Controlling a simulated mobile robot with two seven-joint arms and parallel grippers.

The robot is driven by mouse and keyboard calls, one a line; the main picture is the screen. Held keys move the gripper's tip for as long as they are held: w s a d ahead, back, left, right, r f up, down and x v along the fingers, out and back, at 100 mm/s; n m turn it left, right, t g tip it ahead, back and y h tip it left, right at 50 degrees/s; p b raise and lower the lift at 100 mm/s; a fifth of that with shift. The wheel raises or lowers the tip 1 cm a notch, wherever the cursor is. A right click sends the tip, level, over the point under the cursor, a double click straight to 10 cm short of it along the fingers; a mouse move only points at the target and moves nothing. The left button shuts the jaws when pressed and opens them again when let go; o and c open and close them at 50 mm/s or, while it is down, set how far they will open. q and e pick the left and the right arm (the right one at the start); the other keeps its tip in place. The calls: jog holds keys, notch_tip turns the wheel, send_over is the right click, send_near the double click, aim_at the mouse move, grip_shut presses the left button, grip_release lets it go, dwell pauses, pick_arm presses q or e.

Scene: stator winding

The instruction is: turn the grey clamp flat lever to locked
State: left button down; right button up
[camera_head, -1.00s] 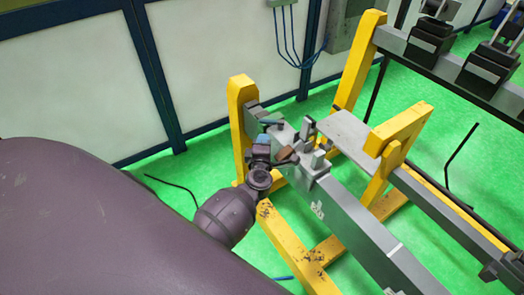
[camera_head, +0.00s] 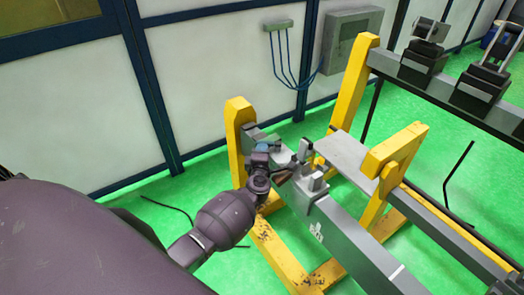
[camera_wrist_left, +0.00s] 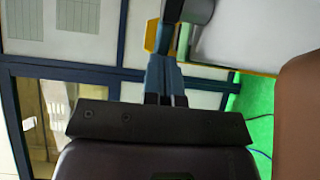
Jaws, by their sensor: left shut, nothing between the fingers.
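The grey clamp (camera_head: 312,182) sits on top of the long grey beam, with short upright grey blocks on it. I cannot tell its flat lever apart clearly from its other parts in the head view. My left gripper (camera_head: 265,147) is at the beam's far end, left of the clamp blocks. In the left wrist view its blue-grey fingers (camera_wrist_left: 164,68) are together and empty. A dark grey bar (camera_wrist_left: 172,12) lies just beyond the fingertips; I cannot tell whether they touch it. My right gripper is not in view.
Yellow stands (camera_head: 238,130) carry the grey beam (camera_head: 350,240). A flat grey plate (camera_head: 342,152) and a yellow block (camera_head: 395,150) are to the right. A dark rail with fixtures (camera_head: 425,65) runs at the back right. A brown surface (camera_wrist_left: 300,115) fills the wrist view's right edge.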

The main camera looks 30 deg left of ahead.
pick_arm(q)
jog(key=shift+a, duration=0.1)
